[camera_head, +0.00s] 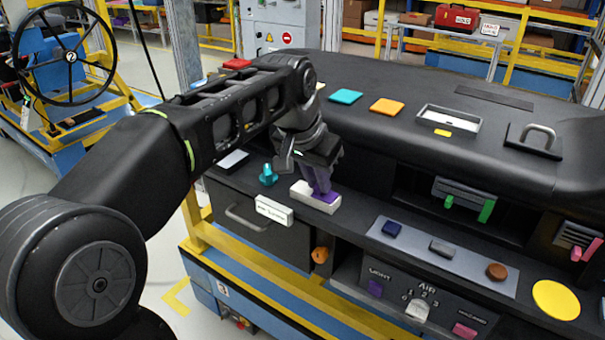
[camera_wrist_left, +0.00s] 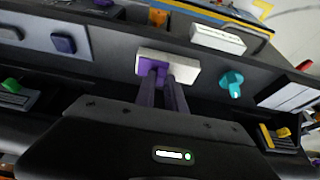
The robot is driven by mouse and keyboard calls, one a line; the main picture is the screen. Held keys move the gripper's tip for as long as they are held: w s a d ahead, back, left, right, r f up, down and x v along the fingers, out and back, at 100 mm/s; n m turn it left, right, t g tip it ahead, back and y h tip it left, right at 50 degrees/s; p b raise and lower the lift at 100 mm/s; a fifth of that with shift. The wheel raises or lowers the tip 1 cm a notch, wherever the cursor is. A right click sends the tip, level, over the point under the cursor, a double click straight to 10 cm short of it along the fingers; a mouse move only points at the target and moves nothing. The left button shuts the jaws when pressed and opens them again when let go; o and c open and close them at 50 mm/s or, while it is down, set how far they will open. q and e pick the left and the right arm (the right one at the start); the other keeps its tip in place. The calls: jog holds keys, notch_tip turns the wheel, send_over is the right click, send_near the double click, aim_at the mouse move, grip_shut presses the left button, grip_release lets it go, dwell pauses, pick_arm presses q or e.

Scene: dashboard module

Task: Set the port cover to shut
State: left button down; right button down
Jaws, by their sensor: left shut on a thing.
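A small white block (camera_head: 301,190) with a purple part (camera_head: 329,199) at its right end sits on the dashboard ledge; the purple part looks like the port cover. My left gripper (camera_head: 322,190) reaches down onto it from above, its dark purple fingers close together at the purple part. In the left wrist view, the fingers (camera_wrist_left: 161,88) meet the purple part (camera_wrist_left: 144,64) at the left end of the white block (camera_wrist_left: 182,67). The fingers partly hide the purple part, so its exact position is unclear. My right gripper is in neither view.
A teal knob (camera_head: 268,175) stands left of the block, and a white labelled box (camera_head: 274,211) is in front. A grey strip with several buttons (camera_head: 441,247) lies to the right. The dashboard's padded top (camera_head: 470,155) overhangs behind.

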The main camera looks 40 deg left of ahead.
pick_arm(q)
jog(key=shift+d, duration=0.25)
jog(key=c, duration=1.4)
grip_release()
jog(key=shift+a, duration=0.1)
jog(key=v, duration=0.8)
jog(key=shift+f, duration=0.1)
